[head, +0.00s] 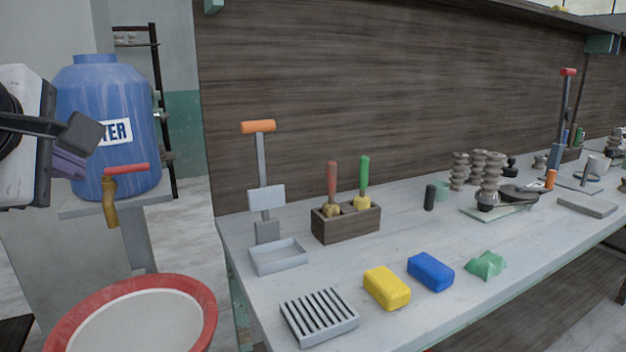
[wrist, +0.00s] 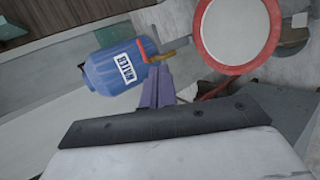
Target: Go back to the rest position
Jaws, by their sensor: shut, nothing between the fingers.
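My gripper shows at the left edge of the head view (head: 70,162), in front of the blue water barrel (head: 108,90). In the wrist view its purple fingers (wrist: 157,72) are together and hold nothing. They point toward the barrel (wrist: 122,68) and its tap, but I cannot tell the distance. The gripper is clear of the workbench (head: 400,240); part of it lies outside the head view.
A red-rimmed basin (head: 190,300) stands below the barrel's tap (head: 110,205). The bench holds a slatted rack (head: 318,316), a grey tray (head: 278,257), a tool box (head: 346,222), a yellow sponge (head: 386,288), a blue sponge (head: 430,271) and a green lump (head: 486,265).

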